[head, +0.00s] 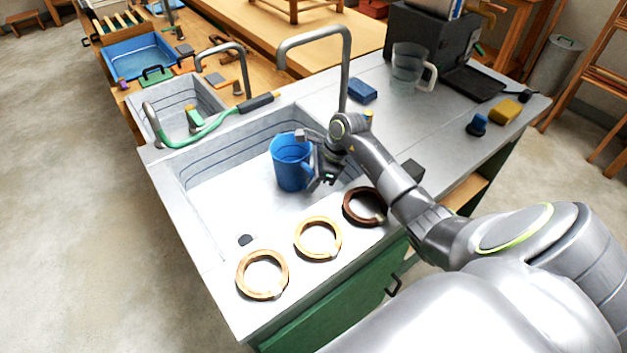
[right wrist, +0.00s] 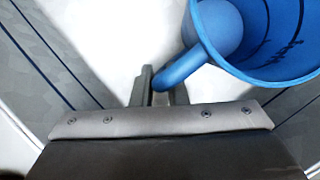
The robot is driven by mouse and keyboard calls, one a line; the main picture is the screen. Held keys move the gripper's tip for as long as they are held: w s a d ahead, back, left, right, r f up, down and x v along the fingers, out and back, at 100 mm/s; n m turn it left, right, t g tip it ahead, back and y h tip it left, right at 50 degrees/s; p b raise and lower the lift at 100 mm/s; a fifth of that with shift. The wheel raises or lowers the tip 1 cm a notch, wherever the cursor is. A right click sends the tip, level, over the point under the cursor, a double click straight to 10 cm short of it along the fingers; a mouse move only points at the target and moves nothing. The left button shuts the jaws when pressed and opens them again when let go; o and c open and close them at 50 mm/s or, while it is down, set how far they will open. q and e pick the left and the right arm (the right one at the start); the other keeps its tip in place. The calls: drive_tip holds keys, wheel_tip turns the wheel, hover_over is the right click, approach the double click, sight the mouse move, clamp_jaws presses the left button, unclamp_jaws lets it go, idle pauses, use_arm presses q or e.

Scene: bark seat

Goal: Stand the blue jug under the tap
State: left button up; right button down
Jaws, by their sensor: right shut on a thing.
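The blue jug (head: 290,163) is upright in the large sink basin (head: 225,215), toward its right end. My right gripper (head: 322,172) is shut on the jug's handle. In the right wrist view the gripper (right wrist: 160,92) has its fingers on the handle of the jug (right wrist: 262,40), whose open mouth faces up. I cannot tell whether the jug's base touches the basin floor. The tall grey tap (head: 346,62) arches over the basin from its back edge, with its spout end to the left, above and behind the jug. My left gripper does not show.
Three rings (head: 318,238) lie along the sink's front rim. A smaller basin (head: 180,112) with a green hose (head: 205,130) lies behind. A blue sponge (head: 362,90) and a clear jug (head: 407,72) stand on the right counter. The basin's left part is free.

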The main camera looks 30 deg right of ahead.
drive_tip(key=c, duration=1.3)
unclamp_jaws()
drive_tip(key=shift+c, duration=0.2)
drive_tip(key=b+v, duration=0.2)
drive_tip(key=v, duration=1.5)
drive_tip(key=shift+r, duration=0.1)
